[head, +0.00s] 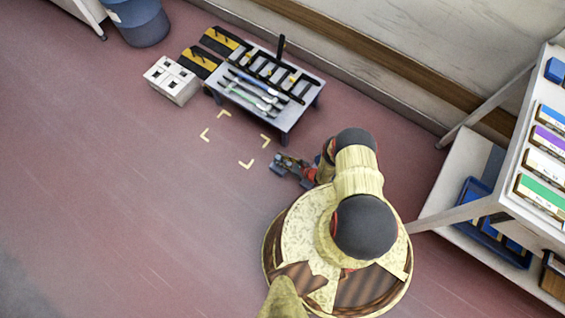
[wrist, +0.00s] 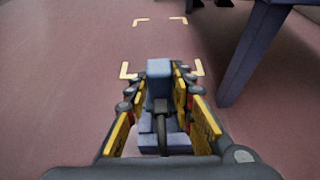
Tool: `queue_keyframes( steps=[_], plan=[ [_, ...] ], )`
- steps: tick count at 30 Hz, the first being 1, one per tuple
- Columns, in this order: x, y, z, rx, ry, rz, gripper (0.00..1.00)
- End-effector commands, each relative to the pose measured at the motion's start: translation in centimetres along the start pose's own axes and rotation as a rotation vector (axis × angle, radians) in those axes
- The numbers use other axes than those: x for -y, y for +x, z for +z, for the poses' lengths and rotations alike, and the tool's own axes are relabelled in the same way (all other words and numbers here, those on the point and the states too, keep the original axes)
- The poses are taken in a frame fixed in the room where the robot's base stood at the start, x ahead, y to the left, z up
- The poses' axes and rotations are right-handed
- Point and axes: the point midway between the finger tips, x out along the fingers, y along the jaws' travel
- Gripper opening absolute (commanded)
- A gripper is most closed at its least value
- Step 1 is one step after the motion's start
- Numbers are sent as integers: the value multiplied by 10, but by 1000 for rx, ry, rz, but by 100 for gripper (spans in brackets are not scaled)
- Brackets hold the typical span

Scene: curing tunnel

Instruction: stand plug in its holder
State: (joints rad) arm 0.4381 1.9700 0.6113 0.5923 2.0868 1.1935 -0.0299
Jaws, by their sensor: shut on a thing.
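My gripper (head: 290,166) is low over the floor, in front of my base in the head view. In the wrist view my gripper (wrist: 160,85) has its two yellow-and-black fingers closed on either side of a blue-grey piece, which I take to be the plug (wrist: 159,78). The plug has a block-like end at the fingertips, with a dark narrow part and more blue-grey behind it. The fingers partly hide it. A white block with dark square openings (head: 173,80), possibly the holder, stands on the floor left of the low table.
The low grey table (head: 288,122) carries black racks and several slim tools; its leg (wrist: 250,60) is close on the right in the wrist view. Cream corner marks (head: 246,164) outline free floor. A blue bin (head: 138,20) and a white shelf (head: 470,200) stand farther off.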

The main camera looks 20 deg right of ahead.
Motion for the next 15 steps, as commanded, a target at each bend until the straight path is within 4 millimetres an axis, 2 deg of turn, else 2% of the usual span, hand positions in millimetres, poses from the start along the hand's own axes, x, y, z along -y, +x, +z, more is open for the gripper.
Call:
queue_keyframes(
  steps=[5, 12, 15],
  plan=[
    [4, -2, -10, 0, 0, -1, 0],
    [6, 8, -42, 1, 0, 1, 0],
    [8, 9, -44, 1, -1, 0, 0]
  ],
)
